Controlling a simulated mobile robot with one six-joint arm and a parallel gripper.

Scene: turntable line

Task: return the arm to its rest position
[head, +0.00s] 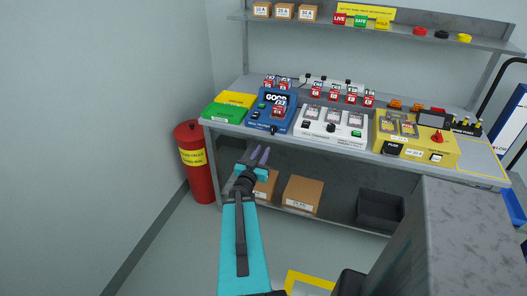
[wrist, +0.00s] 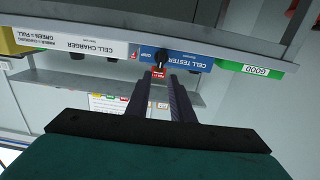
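My arm (head: 240,240) reaches forward from the bottom of the head view, low in front of the bench. My gripper (head: 261,155) is below the bench top's front edge, near the blue cell tester (head: 272,109). In the wrist view, my gripper (wrist: 158,84) has its two dark fingers apart, with a gap between them. I see nothing held. A red-labelled cell (head: 278,112) stands at the tester. In the upside-down wrist view, a small red label (wrist: 158,73) shows beyond the fingertips, beside the tester's front (wrist: 176,58).
The bench (head: 460,174) carries a white charger (head: 331,125), a yellow unit (head: 415,137) and green and yellow trays (head: 226,112). Cardboard boxes (head: 303,195) and a dark bin (head: 380,208) are on the lower shelf. A red drum (head: 202,180) stands left. Floor at left is clear.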

